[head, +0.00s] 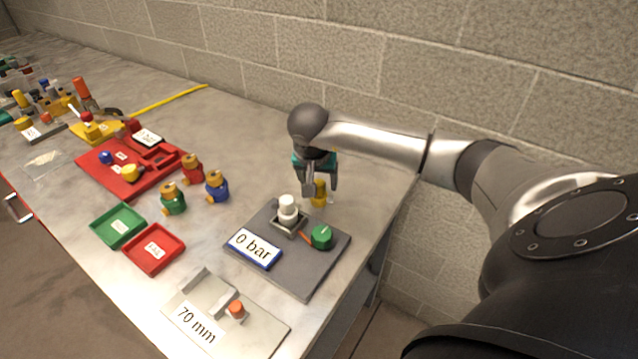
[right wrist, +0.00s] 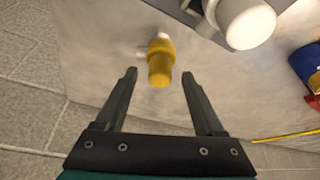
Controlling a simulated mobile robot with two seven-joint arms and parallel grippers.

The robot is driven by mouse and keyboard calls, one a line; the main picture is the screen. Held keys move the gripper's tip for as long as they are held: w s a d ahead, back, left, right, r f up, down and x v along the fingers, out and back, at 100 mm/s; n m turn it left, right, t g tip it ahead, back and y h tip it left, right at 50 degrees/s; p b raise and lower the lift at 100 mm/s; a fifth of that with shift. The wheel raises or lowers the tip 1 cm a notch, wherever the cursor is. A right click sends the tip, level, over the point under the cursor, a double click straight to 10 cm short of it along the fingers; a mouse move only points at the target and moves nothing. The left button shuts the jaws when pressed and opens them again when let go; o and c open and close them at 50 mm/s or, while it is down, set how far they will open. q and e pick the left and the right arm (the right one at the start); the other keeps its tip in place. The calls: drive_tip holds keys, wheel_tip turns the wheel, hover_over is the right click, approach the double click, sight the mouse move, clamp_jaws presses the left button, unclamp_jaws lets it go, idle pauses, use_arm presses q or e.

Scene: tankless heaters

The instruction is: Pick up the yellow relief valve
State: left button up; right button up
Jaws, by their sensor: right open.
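The yellow relief valve (head: 319,193) stands on the grey table behind the dark test plate, partly hidden by my right gripper. In the right wrist view the yellow valve (right wrist: 160,64) shows between and just beyond the two fingertips, with a pale stub at its side. My right gripper (head: 321,186) points down at the valve; its fingers (right wrist: 158,74) are spread and nothing is held. I cannot tell from these views whether a finger touches the valve. My left gripper is not in view.
The dark test plate (head: 306,272) with a white fitting (head: 288,208), green knob (head: 322,237) and "0 bar" display (head: 254,247) is close by. Red (head: 192,168), blue (head: 217,187) and green (head: 172,198) valves stand left. Behind is a block wall (head: 420,60).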

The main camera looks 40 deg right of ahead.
drive_tip(key=shift+x, duration=0.8)
clamp_jaws()
